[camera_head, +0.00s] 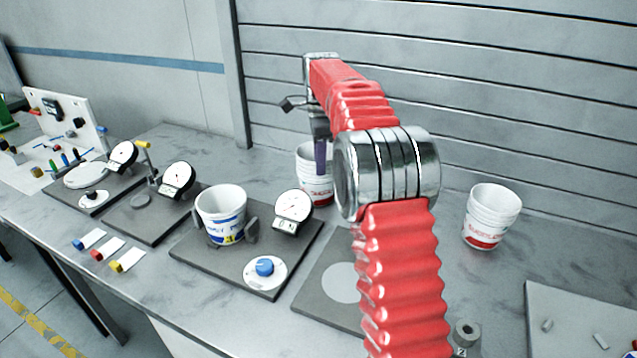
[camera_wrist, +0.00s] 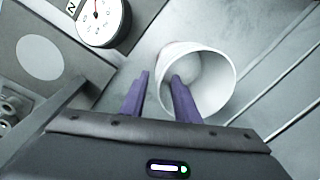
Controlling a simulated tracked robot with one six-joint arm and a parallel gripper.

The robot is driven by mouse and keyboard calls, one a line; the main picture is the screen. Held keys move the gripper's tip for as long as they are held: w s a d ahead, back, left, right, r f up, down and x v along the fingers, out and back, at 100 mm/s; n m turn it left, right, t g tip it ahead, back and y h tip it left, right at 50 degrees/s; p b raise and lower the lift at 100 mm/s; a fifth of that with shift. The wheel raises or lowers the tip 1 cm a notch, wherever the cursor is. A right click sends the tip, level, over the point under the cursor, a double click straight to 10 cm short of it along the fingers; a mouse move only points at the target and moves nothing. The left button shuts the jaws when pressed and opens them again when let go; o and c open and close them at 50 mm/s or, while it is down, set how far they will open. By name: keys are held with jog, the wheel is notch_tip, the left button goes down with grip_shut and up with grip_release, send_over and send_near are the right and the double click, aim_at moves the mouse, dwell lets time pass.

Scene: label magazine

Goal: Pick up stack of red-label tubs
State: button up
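A stack of white tubs with a red label (camera_head: 308,162) stands on the bench behind my arm, partly hidden. My gripper (camera_head: 320,158) points down at this stack. In the wrist view, the purple fingers of my gripper (camera_wrist: 160,77) are apart, with the near rim of the white tub (camera_wrist: 222,68) between their tips. One finger overlaps the tub's opening and the other is outside the wall. Contact cannot be told. Another white tub stack with a red label (camera_head: 490,216) stands upright at the right, clear of my gripper.
A white tub with a blue and yellow label (camera_head: 221,214) sits on a dark plate (camera_head: 195,252) at the left. A dial gauge (camera_head: 293,208) stands close to the middle stack. A slatted wall (camera_head: 500,100) rises behind. A light plate (camera_head: 560,305) lies at the right.

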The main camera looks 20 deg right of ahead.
aim_at(321, 184)
jog(key=f, duration=0.4)
jog(key=shift+w+d, duration=0.1)
jog(key=shift+d, duration=0.1)
dwell(0.3)
grip_shut()
dwell(1.2)
